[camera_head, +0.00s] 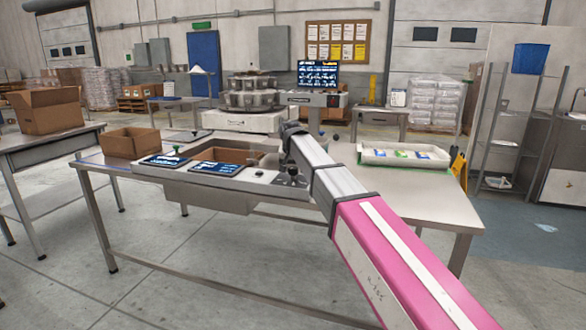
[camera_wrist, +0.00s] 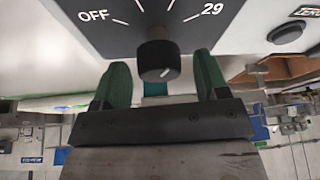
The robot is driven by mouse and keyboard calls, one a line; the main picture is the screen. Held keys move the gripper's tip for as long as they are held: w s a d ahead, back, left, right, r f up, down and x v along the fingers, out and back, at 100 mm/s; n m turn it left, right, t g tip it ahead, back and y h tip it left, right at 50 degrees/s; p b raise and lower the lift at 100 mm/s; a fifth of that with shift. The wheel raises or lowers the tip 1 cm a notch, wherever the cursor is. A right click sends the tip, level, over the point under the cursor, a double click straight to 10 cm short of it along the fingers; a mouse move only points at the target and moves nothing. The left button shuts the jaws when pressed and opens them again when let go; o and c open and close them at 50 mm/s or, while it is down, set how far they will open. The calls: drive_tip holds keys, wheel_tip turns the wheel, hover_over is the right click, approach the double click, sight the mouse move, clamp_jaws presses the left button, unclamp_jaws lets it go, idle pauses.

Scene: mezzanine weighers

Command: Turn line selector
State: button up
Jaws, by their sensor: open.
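The line selector is a black round knob (camera_wrist: 158,60) on a dark plate (camera_wrist: 105,40) with white marks, seen in the wrist view. "OFF" is printed to the left of it and "29" to the right, with white ticks between. A short white line shows on the knob's end face. My gripper (camera_wrist: 160,64) is open, with one green finger on each side of the knob. Gaps show between the fingers and the knob. In the head view a small black knob (camera_head: 292,172) stands on a dark plate by my arm's end; the fingers are not clear there.
The steel table (camera_head: 345,210) carries an open cardboard box (camera_head: 131,142), dark label panels (camera_head: 216,169) and a white tray (camera_head: 404,155) with packets at the right. Behind stands a multi-head weigher (camera_head: 248,120) beside a lit screen (camera_head: 318,74). Floor at the front left is clear.

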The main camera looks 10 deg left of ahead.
drive_tip(key=c, duration=0.9)
drive_tip(key=n+y, duration=0.1)
drive_tip(key=n, duration=0.2)
drive_tip(key=shift+d, duration=0.1)
drive_tip(key=n+y, duration=0.1)
drive_tip(key=n, duration=0.1)
drive_tip(key=n+g, duration=0.1)
drive_tip(key=n, duration=0.1)
drive_tip(key=shift+w+n+y, duration=0.1)
drive_tip(key=shift+n+y, duration=0.2)
drive_tip(key=shift+y, duration=0.1)
drive_tip(key=n, duration=0.2)
drive_tip(key=n+g+y, duration=0.1)
drive_tip(key=n, duration=0.1)
drive_tip(key=shift+w+g, duration=0.1)
drive_tip(key=shift+g, duration=0.2)
drive_tip(key=shift+n+g, duration=0.7)
drive_tip(key=shift+n, duration=1.4)
